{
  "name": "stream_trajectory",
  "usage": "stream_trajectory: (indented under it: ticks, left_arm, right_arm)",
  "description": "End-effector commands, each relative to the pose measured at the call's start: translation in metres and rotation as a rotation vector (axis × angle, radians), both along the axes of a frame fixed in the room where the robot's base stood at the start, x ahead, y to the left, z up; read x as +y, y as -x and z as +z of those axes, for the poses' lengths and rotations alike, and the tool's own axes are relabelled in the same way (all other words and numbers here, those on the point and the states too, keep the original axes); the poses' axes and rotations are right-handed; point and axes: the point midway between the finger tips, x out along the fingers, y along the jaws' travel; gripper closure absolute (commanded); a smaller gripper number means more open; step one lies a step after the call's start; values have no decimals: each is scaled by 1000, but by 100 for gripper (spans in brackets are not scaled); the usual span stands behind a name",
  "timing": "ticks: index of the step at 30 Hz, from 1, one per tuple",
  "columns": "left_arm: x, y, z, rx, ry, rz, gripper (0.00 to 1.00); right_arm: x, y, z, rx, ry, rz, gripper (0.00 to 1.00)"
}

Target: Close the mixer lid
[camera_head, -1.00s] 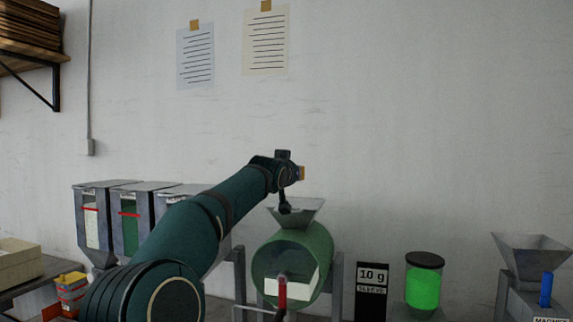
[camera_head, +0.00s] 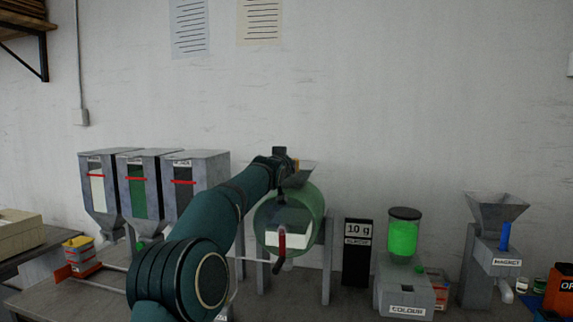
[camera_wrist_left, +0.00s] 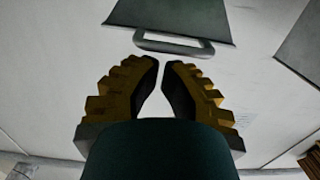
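A grey funnel (camera_head: 304,174) sits on top, partly hidden by my left gripper (camera_head: 293,166). The gripper appears beside the funnel; their contact is unclear. In the left wrist view, its yellow fingers (camera_wrist_left: 161,62) have a narrow empty gap between them. Just beyond the fingertips is a dark grey plate (camera_wrist_left: 172,15) with a bar handle (camera_wrist_left: 175,46); I cannot tell whether it is the lid. My right gripper is not in view.
Several grey hoppers (camera_head: 205,161) stand left of the mixer. To its right are a black "10 g" box (camera_head: 357,255), a colour unit with a green jar (camera_head: 403,238) and a magnet hopper (camera_head: 497,212).

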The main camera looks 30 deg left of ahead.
Motion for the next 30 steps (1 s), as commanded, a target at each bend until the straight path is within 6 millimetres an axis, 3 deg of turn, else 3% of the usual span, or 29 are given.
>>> stream_trajectory:
  ticks: [9, 23, 30]
  left_arm:
    - [0, -1, -15, 2, 0, 0, 100]
    - [0, -1, -16, 2, 0, 0, 100]
    - [1, 4, 2, 0, 1, 0, 100]
  right_arm:
    - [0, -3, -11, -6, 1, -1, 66]
    - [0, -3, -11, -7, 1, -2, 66]
    - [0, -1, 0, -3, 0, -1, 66]
